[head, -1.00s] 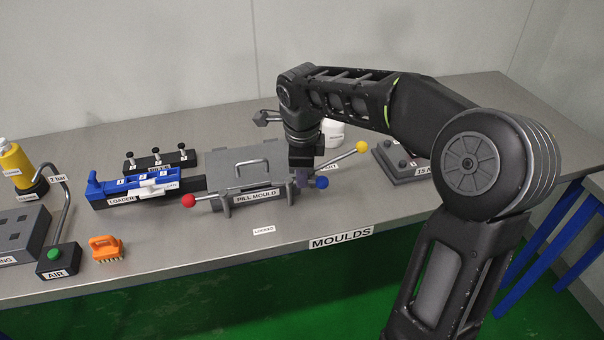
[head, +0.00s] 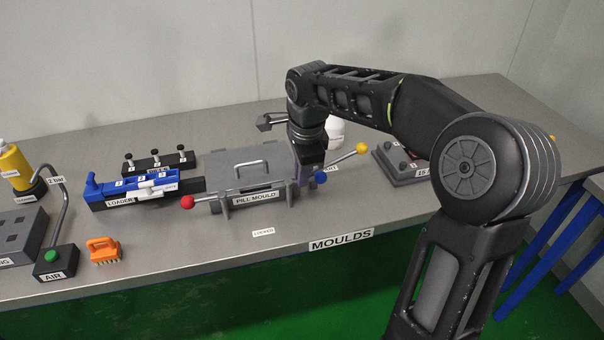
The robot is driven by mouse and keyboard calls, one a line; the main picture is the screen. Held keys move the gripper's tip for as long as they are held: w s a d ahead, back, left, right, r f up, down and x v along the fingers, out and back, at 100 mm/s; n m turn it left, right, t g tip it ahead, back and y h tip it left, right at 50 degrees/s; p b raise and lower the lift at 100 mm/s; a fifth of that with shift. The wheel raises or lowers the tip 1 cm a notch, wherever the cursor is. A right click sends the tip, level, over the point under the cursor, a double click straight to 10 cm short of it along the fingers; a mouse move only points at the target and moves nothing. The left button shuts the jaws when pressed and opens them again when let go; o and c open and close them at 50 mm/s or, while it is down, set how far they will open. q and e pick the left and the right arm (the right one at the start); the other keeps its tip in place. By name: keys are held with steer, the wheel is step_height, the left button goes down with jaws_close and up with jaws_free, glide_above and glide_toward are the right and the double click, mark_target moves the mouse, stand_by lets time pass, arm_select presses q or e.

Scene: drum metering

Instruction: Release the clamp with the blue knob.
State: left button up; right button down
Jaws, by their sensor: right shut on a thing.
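The pill mould (head: 240,180) is a grey plate with a wire handle on the bench. At its front right is the clamp with the blue knob (head: 321,177). My right gripper (head: 309,178) points down over this clamp, close against the blue knob, and is shut on the clamp's lever. The fingers hide most of that lever. The clamp with the red knob (head: 188,202) sticks out on the left, and a lever with a yellow knob (head: 362,148) on the right. My left gripper is not in view.
The blue loader (head: 135,187) and a black block with several pegs (head: 158,161) stand left of the mould. A white jar (head: 335,132) is behind my right wrist. A grey block (head: 400,162) stands to the right. The bench front near the "LOCKED" label (head: 263,232) is clear.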

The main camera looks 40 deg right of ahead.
steer(key=c, duration=1.5)
jaws_free()
step_height(320, 180, up, 8)
steer(key=s, duration=0.1)
steer(key=shift+s+a+f, duration=0.15)
steer(key=shift+s+a, duration=0.05)
steer(key=shift+a, duration=0.05)
